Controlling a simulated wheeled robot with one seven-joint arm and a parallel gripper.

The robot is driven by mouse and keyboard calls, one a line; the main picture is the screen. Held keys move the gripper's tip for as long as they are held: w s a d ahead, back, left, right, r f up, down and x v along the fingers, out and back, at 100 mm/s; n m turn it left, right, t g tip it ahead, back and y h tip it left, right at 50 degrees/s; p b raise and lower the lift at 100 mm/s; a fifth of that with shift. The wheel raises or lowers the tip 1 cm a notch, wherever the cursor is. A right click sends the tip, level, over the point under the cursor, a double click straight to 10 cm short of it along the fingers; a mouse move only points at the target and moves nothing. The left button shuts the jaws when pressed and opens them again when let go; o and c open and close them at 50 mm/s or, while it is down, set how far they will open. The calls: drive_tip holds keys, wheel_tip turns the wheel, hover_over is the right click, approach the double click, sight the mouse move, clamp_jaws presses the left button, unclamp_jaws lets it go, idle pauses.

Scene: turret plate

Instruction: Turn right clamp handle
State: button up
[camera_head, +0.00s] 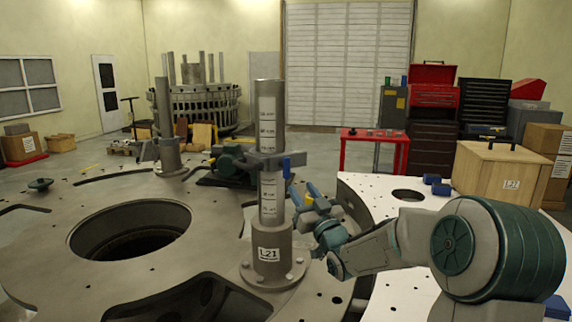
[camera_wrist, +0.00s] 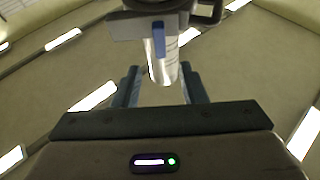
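The right post (camera_head: 268,230) is a grey metal column with a label reading L21, upright on a bolted round flange. A grey clamp (camera_head: 262,160) sits around it, and its blue handle (camera_head: 287,168) hangs on the right side. My gripper (camera_head: 303,195) is just right of the post, slightly below the handle and apart from it. In the wrist view the blue handle (camera_wrist: 158,38) shows beyond and above the fingertips, under the clamp (camera_wrist: 165,18). The fingers stand apart with nothing between them touching.
A second post (camera_head: 166,125) with a clamp stands at the back left. The turret plate (camera_head: 190,190) has a large round hole at left. A white plate (camera_head: 385,190) lies at right under my arm, with small blue pieces (camera_head: 440,186) and a wooden crate (camera_head: 500,175) nearby.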

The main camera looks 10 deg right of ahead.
sight(288, 168)
drive_tip(key=p+x, duration=0.3)
drive_tip(key=x, duration=0.8)
drive_tip(key=shift+f+p, duration=0.1)
drive_tip(key=shift+p, duration=0.2)
clamp_jaws()
